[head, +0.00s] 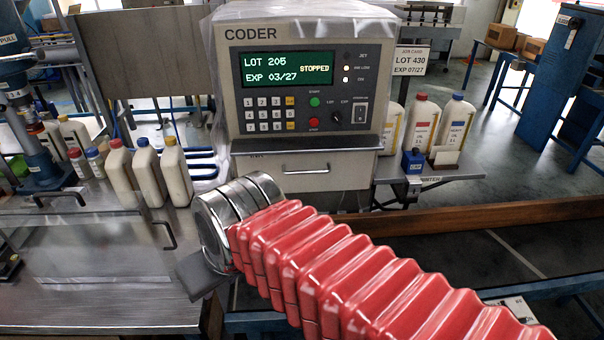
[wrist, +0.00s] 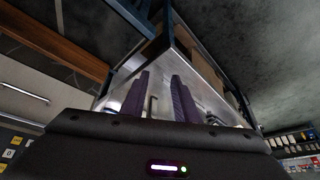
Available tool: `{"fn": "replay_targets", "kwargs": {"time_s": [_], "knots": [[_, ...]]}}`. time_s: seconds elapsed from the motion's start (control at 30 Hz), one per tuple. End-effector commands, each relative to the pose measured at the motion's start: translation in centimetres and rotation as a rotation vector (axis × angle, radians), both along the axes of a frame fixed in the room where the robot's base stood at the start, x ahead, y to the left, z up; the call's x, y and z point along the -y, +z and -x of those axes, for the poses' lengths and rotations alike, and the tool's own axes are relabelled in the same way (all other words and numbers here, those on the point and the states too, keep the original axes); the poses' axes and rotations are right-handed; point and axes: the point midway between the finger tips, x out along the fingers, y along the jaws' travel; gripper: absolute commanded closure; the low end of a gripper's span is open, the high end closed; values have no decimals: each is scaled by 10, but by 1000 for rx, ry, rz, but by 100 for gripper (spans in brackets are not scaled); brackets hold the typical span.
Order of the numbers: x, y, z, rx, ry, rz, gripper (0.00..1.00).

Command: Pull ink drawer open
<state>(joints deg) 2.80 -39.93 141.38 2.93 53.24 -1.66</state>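The ink drawer (head: 330,180) is the pale front panel under the coder's dark ledge and looks closed. Its silver bar handle (head: 306,171) runs across it; a silver bar that looks like this handle (wrist: 24,92) shows at the left edge of the wrist view. My gripper (wrist: 158,98) has two purple fingers apart with nothing between them, pointing over a metal table. In the head view my red-sleeved arm reaches to the lower left of the drawer, and only a dark part of its end shows; the fingers are hidden there. The gripper is apart from the handle.
The coder (head: 305,80) stands above the drawer, its screen reading STOPPED. A metal table (head: 90,275) with bottles (head: 148,178) lies left. More bottles (head: 422,125) and a blue block (head: 413,161) stand right. A brown rail (head: 470,216) runs below the coder at right.

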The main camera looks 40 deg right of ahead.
Motion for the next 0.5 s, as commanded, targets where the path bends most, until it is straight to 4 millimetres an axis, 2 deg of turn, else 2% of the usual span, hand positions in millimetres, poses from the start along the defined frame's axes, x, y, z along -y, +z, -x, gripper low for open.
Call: {"fn": "replay_targets", "kwargs": {"time_s": [0.03, 0.5], "knots": [[7, -1, -4, -22, -22, -17, 72], [40, -11, -51, -234, -212, -311, 72]]}}
